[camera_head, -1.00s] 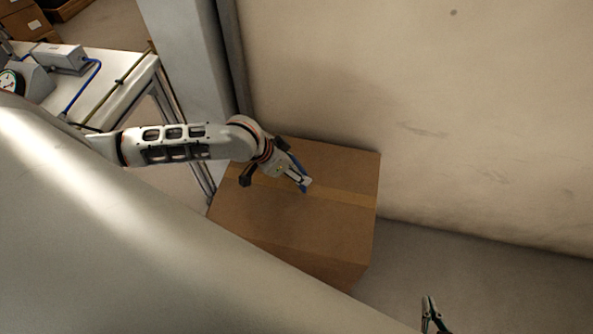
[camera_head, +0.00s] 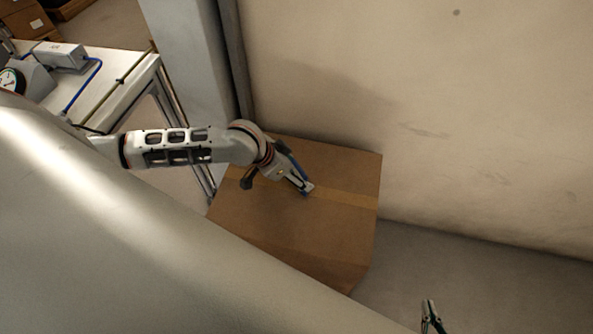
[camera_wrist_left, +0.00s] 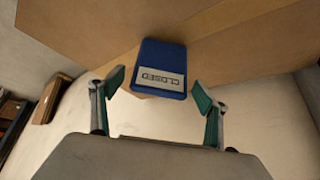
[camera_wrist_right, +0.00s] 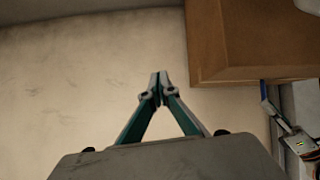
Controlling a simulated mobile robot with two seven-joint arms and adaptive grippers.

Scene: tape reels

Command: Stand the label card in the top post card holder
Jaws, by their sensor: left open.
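A blue card with a pale label reading "CLOSED" (camera_wrist_left: 160,68), upside down, is at the cardboard box in the left wrist view. It lies ahead of and between the fingers of my left gripper (camera_wrist_left: 157,88), which is open, with a gap on each side of the card. In the head view my left gripper (camera_head: 303,187) is over the top of the box and hides most of the card. My right gripper (camera_wrist_right: 159,76) is shut and empty; it also shows at the bottom of the head view (camera_head: 431,312). I see no post card holder.
The taped cardboard box (camera_head: 330,230) stands on the floor against a beige wall (camera_head: 450,120). A white table (camera_head: 125,75) with a grey device and blue cable is at the upper left. The floor right of the box is clear.

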